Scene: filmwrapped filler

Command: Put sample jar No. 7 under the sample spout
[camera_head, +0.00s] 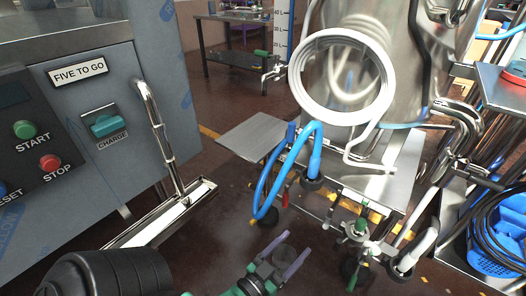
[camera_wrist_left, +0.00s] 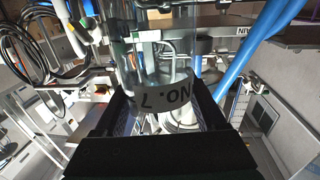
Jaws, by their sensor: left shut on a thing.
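Sample jar No. 7 (camera_wrist_left: 163,70) is a clear glass jar with a white label, whose "NO. 7" reads upside down in the left wrist view. My left gripper (camera_head: 287,252) is shut on it, with one finger on each side of the glass. In the head view the gripper is low in the middle, over the floor, and the jar is hard to make out. A small metal tap with a green handle (camera_head: 271,67) sticks out at the left of the steel tank; I cannot tell if it is the sample spout. My right gripper is not in view.
A flat metal plate (camera_head: 254,136) lies below the tap. Blue hoses (camera_head: 270,180) and valves with green handles (camera_head: 361,226) are close to my left gripper. A filler cabinet (camera_head: 80,130) with a rail stands at left, a blue basket (camera_head: 497,240) at right.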

